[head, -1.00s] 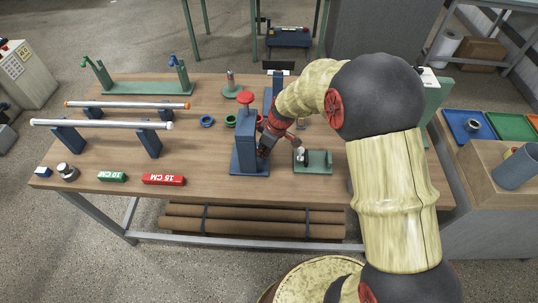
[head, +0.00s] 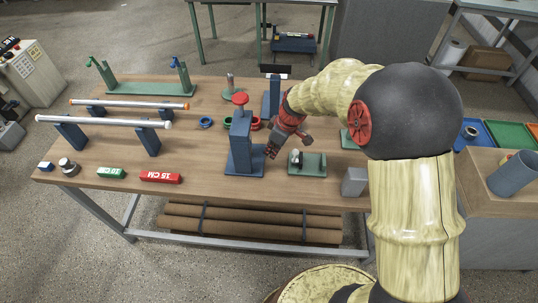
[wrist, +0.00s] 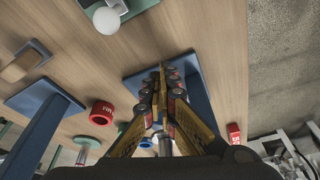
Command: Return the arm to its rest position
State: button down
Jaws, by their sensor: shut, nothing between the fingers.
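My gripper (head: 271,152) is at the end of my bamboo-look arm, over the middle of the wooden table (head: 215,188). It is just right of the blue stand (head: 240,142) with the red knob (head: 240,98). In the wrist view my gripper (wrist: 163,68) has its fingers together and holds nothing. The blue base of a stand (wrist: 197,88) shows behind the fingers there. Whether the gripper touches the stand cannot be told.
A green plate with a small white ball (head: 310,164) lies right of my gripper. A grey block (head: 354,182) stands near the front edge. Two long rods (head: 105,122) rest on blue supports at left. Red (head: 160,177) and green (head: 111,173) blocks lie at the front left.

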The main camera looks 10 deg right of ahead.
jog(key=v, duration=0.5)
jog(key=shift+p, duration=0.4)
jog(key=s+d+r+m+t+h, duration=0.1)
jog(key=s+r+m, duration=0.4)
jog(key=s+r, duration=0.4)
jog(key=s+d+r+m+t+h, duration=0.1)
jog(key=s+r+m, duration=0.3)
jog(key=s+r, duration=0.6)
jog(key=s+d+t, duration=0.1)
jog(key=s, duration=0.6)
jog(key=shift+r+m+h, duration=0.15)
jog(key=shift+m+h, duration=0.15)
jog(key=shift+m, duration=0.1)
